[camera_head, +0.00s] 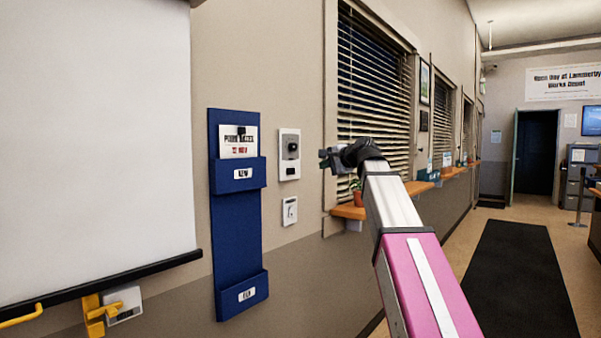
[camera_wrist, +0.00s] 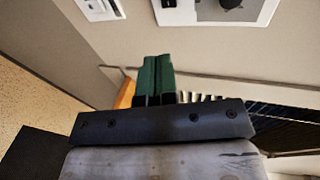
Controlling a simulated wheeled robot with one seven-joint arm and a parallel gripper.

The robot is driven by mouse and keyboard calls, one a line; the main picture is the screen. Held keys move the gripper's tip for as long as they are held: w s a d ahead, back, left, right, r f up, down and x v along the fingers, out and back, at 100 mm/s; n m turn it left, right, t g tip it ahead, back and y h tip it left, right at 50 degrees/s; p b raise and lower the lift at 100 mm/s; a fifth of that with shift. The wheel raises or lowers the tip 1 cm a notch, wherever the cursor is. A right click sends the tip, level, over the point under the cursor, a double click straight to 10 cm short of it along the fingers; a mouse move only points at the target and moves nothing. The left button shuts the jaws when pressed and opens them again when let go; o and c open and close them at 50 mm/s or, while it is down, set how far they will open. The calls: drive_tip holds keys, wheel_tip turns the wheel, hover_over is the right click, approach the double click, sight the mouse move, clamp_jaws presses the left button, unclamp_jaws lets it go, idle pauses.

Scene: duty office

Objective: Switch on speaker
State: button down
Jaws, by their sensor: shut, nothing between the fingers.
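No loudspeaker with a clear label is in view. A white wall panel (camera_head: 289,165) with a dark round knob (camera_head: 292,147) and a small dark rectangle below it is on the beige wall. It also shows, cut off, at the top of the wrist view (camera_wrist: 205,16). A smaller white plate (camera_head: 290,211) with a switch-like part sits below it. I cannot tell which of these works the speaker. My gripper (camera_head: 325,158) is right of the panel, apart from it. Its green fingers (camera_wrist: 158,78) are together and empty in the wrist view.
A blue wall rack (camera_head: 237,215) hangs left of the panel. A white screen (camera_head: 95,130) fills the far left, with yellow brackets (camera_head: 93,315) below. Right of my gripper are a blinded window (camera_head: 372,90) and wooden sill (camera_head: 350,211) with a potted plant (camera_head: 357,196).

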sight(295, 172)
drive_tip(key=shift+w+a, duration=0.1)
drive_tip(key=x, duration=0.9)
drive_tip(key=r+x, duration=0.1)
drive_tip(key=x, duration=0.3)
drive_tip(key=shift+w+a+f, duration=0.15)
drive_tip(key=shift+w+a, duration=0.15)
